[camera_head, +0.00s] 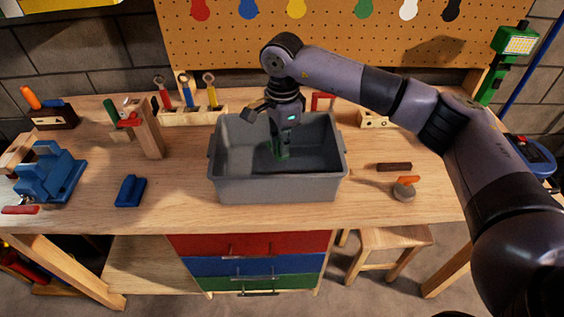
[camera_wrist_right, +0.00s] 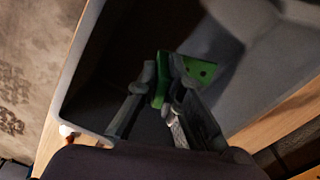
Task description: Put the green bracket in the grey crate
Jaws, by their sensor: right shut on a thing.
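The grey crate (camera_head: 275,188) stands on the wooden workbench, open at the top. My right gripper (camera_head: 281,140) reaches down into the crate's opening from above. It is shut on the green bracket (camera_head: 280,149), which shows as a small green patch inside the crate. In the right wrist view the green bracket (camera_wrist_right: 195,72) sits between the two fingertips (camera_wrist_right: 163,92), with the crate's inner walls (camera_wrist_right: 250,45) around it. I cannot tell whether the bracket touches the crate floor. My left gripper is not in view.
A blue block (camera_head: 130,190) and a blue vise (camera_head: 48,174) are left of the crate. A wooden post (camera_head: 146,130) and a tool rack (camera_head: 193,116) stand behind left. A dark bar (camera_head: 394,167) and an orange-handled tool (camera_head: 404,188) lie right. The bench front is mostly clear.

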